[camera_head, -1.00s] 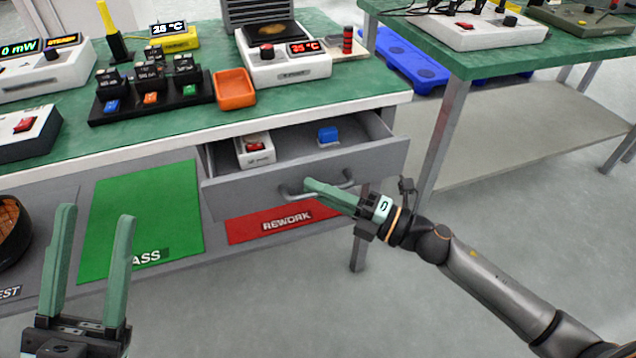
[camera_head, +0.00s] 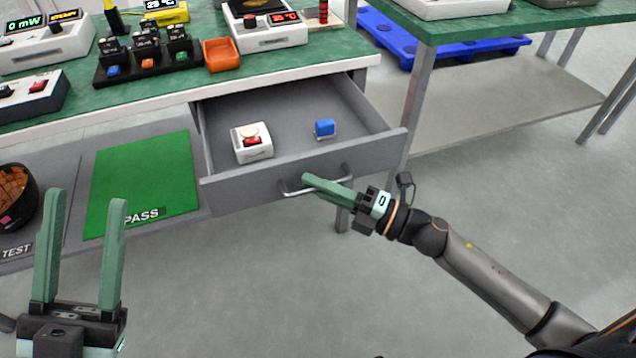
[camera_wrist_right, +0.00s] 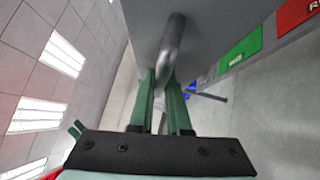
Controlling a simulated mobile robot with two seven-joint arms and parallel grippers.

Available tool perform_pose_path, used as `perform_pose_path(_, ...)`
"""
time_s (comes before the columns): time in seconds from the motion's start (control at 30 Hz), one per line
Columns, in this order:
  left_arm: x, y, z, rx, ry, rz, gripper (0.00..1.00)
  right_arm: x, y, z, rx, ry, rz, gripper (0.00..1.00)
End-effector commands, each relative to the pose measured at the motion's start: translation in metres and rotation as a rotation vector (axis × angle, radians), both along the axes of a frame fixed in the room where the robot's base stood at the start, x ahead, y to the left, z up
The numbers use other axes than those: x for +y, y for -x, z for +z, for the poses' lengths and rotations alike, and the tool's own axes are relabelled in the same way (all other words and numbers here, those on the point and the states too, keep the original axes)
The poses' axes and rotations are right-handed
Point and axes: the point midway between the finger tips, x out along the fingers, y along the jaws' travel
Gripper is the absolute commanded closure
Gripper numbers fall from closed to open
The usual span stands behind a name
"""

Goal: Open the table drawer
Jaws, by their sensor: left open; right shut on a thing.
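The grey table drawer (camera_head: 240,189) is pulled well out from under the green-topped table (camera_head: 150,84). Its inside shows, with a white box with a red switch (camera_head: 254,147) and a small blue object (camera_head: 325,128) in it. My right gripper (camera_head: 308,180) is shut on the drawer's curved metal handle (camera_head: 346,172). In the right wrist view the green fingers (camera_wrist_right: 162,80) lie on both sides of the handle bar (camera_wrist_right: 174,40). My left gripper (camera_head: 88,200) is open and empty at the lower left, apart from the table.
An orange tray (camera_head: 221,55), a black rack of small modules (camera_head: 148,70) and instruments stand on the table. A green PASS mat (camera_head: 140,185) and a dark bin (camera_head: 16,195) lie below. A second table (camera_head: 500,24) stands right. The floor before the drawer is clear.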

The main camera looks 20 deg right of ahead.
Motion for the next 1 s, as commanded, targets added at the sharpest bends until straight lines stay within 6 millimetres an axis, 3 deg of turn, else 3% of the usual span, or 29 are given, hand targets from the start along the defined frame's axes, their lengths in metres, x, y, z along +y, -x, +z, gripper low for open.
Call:
perform_pose_path(0.37,0.0001,-0.0002,0.0,0.0,0.0,0.001,0.5,0.0001,0.0001,0.0,0.0,0.0,0.001,1.0)
perform_pose_path(0.4,0.0001,-0.0002,0.0,0.0,0.0,0.002,0.5,0.0001,0.0001,0.0,0.0,0.0,0.001,0.83)
perform_pose_path(0.63,0.0,-0.0002,-0.0001,0.001,0.001,0.001,0.5,0.0,0.0,0.0001,0.0,0.0,0.0,0.57)
perform_pose_path(1.0,-0.0004,-0.0001,0.0002,0.002,0.002,0.0,0.5,-0.0035,0.003,-0.001,0.001,0.001,0.0,0.56)
